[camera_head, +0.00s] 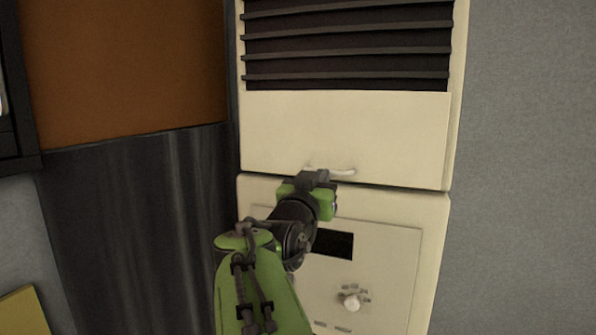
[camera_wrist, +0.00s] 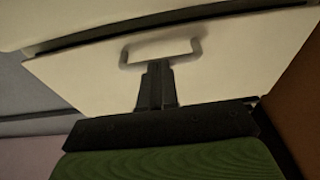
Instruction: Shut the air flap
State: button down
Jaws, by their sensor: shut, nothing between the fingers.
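The air flap (camera_head: 345,128) is a plain cream panel on the front of a tall cream unit. It sits below dark louvre slats (camera_head: 348,45), which are uncovered. A pale bar handle (camera_head: 336,171) is near the flap's lower edge; my gripper partly hides it in the head view. In the wrist view the flap (camera_wrist: 90,75) fills the middle, with the handle (camera_wrist: 160,52) above my fingers. My gripper (camera_head: 319,176) is shut and empty at the handle. Its fingertips (camera_wrist: 158,66) appear close to the handle bar; I cannot tell whether they touch.
The unit's lower body (camera_head: 385,275) carries a dark display and a round knob (camera_head: 350,301). A dark panel (camera_head: 135,220) and a brown board (camera_head: 125,65) stand to the left. A grey wall (camera_head: 525,160) is to the right, with free room before it.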

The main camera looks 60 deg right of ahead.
jog(key=shift+d, duration=0.15)
jog(key=shift+d+h+b, duration=0.4)
jog(key=shift+h+b, duration=0.1)
jog(key=shift+b, duration=0.75)
